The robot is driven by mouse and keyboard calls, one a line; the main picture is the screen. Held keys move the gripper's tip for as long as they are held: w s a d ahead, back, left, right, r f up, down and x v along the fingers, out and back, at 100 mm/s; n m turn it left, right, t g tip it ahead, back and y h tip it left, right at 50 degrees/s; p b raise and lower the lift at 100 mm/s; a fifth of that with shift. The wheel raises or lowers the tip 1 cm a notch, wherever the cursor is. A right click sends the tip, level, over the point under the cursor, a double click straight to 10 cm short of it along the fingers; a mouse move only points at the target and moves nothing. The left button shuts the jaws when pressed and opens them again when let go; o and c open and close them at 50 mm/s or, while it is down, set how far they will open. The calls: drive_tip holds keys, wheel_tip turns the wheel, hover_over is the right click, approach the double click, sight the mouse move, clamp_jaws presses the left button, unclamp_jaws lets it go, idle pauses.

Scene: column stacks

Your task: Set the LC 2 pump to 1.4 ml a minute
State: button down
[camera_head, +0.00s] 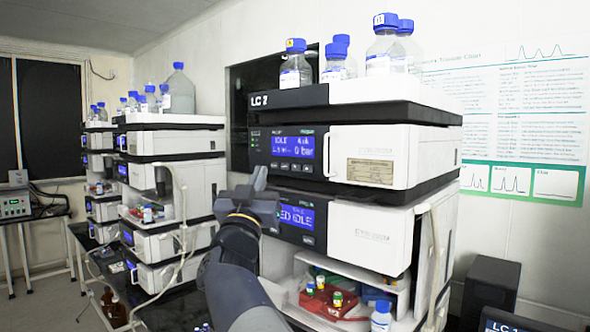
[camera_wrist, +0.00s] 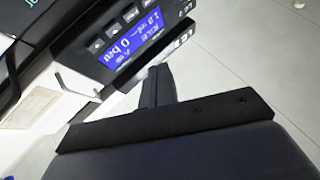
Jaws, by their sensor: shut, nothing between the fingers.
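The front stack carries an LC label (camera_head: 262,100); its number is hard to read. Its top module is the pump, with a blue display (camera_head: 293,147) that reads IDLE and 0 bar; the flow digits are too blurred to read surely. A row of small buttons (camera_head: 292,167) sits under the display. The display (camera_wrist: 130,38) also shows tilted in the wrist view, with buttons (camera_wrist: 113,31) along its edge. My gripper (camera_head: 259,178) is shut and empty, below and left of the pump's buttons. In the wrist view its dark fingers (camera_wrist: 158,85) point toward the panel, seemingly apart from it.
A second display (camera_head: 297,214) on the module below is partly hidden by my gripper. Bottles (camera_head: 385,45) stand on top of the stack. An open bay (camera_head: 345,290) holds small capped vials. Another stack (camera_head: 170,180) stands at left, with tubing hanging at its front.

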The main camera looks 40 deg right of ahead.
approach(293, 159)
drive_tip(key=shift+w+d+r+b, duration=0.2)
drive_tip(key=shift+w+d+r, duration=0.25)
drive_tip(key=shift+w+r, duration=0.25)
drive_tip(key=shift+w+d+r+b, duration=0.15)
drive_tip(key=shift+w+d+r, duration=0.35)
drive_tip(key=shift+r, duration=0.25)
drive_tip(key=shift+d, duration=0.15)
idle(0.8)
drive_tip(key=shift+d, duration=0.25)
drive_tip(key=shift+d, duration=0.45)
idle(0.6)
drive_tip(key=shift+a, duration=0.1)
drive_tip(key=shift+a+b, duration=0.3)
drive_tip(key=shift+a, duration=0.45)
drive_tip(key=shift+s+a, duration=0.2)
drive_tip(key=shift+a, duration=2.3)
idle(0.6)
